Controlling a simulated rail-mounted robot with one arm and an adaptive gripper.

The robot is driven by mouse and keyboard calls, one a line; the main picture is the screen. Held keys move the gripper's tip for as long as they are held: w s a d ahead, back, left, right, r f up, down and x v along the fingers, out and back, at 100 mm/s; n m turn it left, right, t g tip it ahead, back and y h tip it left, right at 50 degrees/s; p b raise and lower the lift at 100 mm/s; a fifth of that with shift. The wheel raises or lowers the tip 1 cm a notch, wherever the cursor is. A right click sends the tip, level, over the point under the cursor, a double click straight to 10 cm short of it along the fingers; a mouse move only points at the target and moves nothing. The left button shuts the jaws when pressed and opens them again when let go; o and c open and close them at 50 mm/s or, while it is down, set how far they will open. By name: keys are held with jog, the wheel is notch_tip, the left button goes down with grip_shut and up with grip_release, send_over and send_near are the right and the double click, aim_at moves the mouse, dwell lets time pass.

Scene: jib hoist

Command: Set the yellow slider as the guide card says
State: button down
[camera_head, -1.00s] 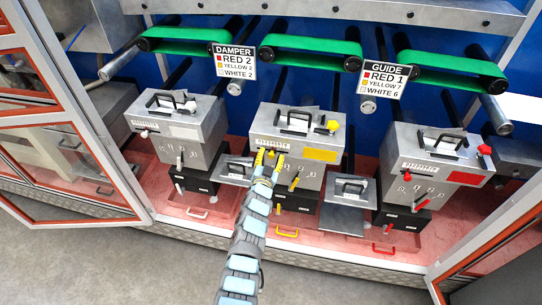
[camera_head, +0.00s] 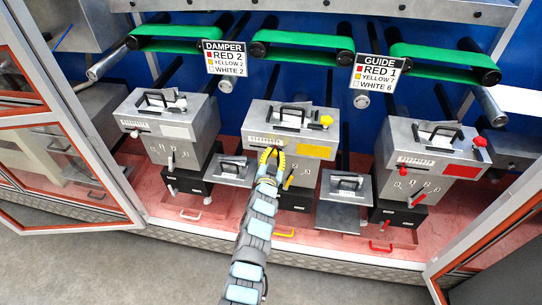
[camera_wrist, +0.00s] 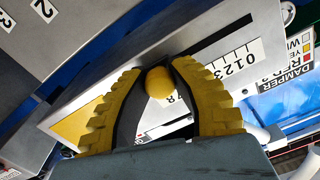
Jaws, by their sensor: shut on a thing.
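The guide card (camera_head: 379,75) reads red 1, yellow 7, white 6. The middle grey box with the yellow panel (camera_head: 302,150) carries a numbered scale on its front. My gripper (camera_head: 272,153) is at that scale, and its ribbed fingers hide much of it. In the wrist view my gripper (camera_wrist: 160,75) is shut on the round yellow slider knob (camera_wrist: 158,82). The scale (camera_wrist: 232,62) shows 0 to 3 clear of the fingers, with the middle numbers hidden. An 8 shows close to the knob; I cannot tell the exact reading.
The damper card (camera_head: 225,58) hangs left of the guide card. A white-panel box (camera_head: 175,130) stands left and a red-panel box (camera_head: 447,171) right. A yellow star knob (camera_head: 326,121) and a yellow lever (camera_head: 288,182) are near my gripper. Open door frames flank the bay.

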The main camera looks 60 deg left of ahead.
jog(key=c, duration=0.8)
grip_release()
jog(key=shift+c, duration=0.2)
jog(key=v, duration=1.2)
